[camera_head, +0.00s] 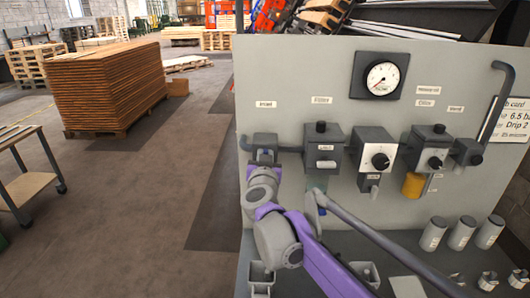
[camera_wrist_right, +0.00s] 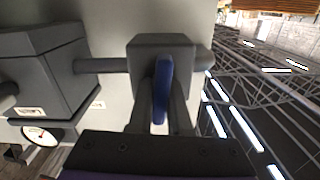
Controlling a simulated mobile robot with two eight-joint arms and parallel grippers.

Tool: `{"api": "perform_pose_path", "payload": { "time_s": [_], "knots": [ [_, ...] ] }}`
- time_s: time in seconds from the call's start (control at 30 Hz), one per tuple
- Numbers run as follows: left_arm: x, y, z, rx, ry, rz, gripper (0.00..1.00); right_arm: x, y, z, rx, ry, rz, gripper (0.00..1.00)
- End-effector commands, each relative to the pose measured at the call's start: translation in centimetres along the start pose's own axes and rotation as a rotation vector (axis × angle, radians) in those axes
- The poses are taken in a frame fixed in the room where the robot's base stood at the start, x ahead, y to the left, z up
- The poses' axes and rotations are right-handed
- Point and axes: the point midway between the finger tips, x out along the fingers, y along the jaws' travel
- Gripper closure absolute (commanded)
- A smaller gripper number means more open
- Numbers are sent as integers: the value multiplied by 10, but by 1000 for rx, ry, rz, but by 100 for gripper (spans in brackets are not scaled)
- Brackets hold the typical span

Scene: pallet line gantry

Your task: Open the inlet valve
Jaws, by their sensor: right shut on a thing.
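The inlet valve (camera_head: 265,141) is a dark grey block at the left end of the pipe line on the grey panel, under a small "Inlet" label. In the right wrist view its block (camera_wrist_right: 160,48) fills the middle, with a narrow blue handle (camera_wrist_right: 162,88) standing out edge-on. My right gripper (camera_head: 263,157) is at the valve's front and hides much of it. In the wrist view its two dark fingers (camera_wrist_right: 160,115) lie on either side of the blue handle, shut on it. My left gripper is not in view.
To the right along the panel (camera_head: 455,75) are a filter unit (camera_head: 322,149), a regulator with a black knob (camera_head: 374,150) and further units. A gauge (camera_head: 382,78) sits above. Cylinders (camera_head: 433,233) stand on the lower right ledge.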

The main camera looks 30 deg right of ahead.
Motion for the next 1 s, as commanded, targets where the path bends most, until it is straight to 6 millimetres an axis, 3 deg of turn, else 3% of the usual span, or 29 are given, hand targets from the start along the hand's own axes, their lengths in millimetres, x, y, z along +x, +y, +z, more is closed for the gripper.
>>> {"api": "perform_pose_path", "payload": {
  "time_s": [1.0],
  "knots": [
    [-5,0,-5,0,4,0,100,0,8,3,928,0,-1,100]
  ]
}}
